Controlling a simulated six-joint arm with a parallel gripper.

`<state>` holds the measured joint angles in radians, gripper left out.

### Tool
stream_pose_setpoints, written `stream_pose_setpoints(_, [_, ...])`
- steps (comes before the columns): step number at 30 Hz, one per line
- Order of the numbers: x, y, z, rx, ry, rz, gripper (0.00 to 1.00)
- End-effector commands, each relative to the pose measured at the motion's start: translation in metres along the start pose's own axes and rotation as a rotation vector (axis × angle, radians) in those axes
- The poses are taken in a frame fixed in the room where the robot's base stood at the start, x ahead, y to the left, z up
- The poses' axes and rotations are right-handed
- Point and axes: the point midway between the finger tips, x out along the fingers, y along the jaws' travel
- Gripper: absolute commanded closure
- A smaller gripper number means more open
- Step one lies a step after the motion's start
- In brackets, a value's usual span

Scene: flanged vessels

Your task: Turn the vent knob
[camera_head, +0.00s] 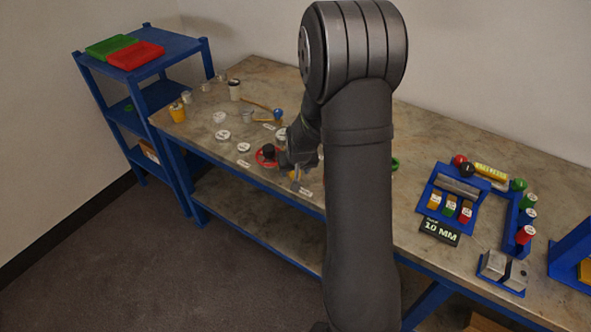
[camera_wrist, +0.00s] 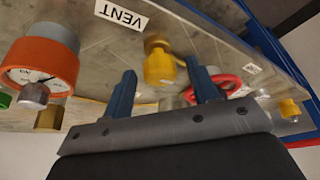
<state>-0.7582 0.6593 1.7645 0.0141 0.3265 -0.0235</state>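The wrist view shows a yellow knob (camera_wrist: 159,68) on a brass stem. It is close to a white label reading VENT (camera_wrist: 122,14). My gripper (camera_wrist: 161,66) has its two blue fingers spread apart. The knob appears in the gap between the fingertips, with clear space on both sides. I cannot tell how deep it sits between them, and no contact shows. In the head view, my arm hides most of the gripper and the knob area.
In the wrist view, an orange-rimmed gauge (camera_wrist: 40,64) is to the left and a red handwheel (camera_wrist: 224,86) is close to the right finger. The head view shows the workbench (camera_head: 245,185), cups at its left end, and a blue rack (camera_head: 450,188) at right.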

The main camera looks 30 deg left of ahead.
Motion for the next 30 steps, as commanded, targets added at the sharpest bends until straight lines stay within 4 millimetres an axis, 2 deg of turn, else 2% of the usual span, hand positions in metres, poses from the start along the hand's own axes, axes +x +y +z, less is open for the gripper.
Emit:
stream_pose_setpoints(8, [-0.002, 0.000, -0.001, -0.001, 0.002, 0.000, 0.46])
stream_pose_setpoints(13, [-0.016, 0.000, -0.001, -0.001, 0.004, 0.000, 0.46])
stream_pose_setpoints(30, [-0.118, 0.000, -0.001, -0.001, 0.006, 0.000, 0.46])
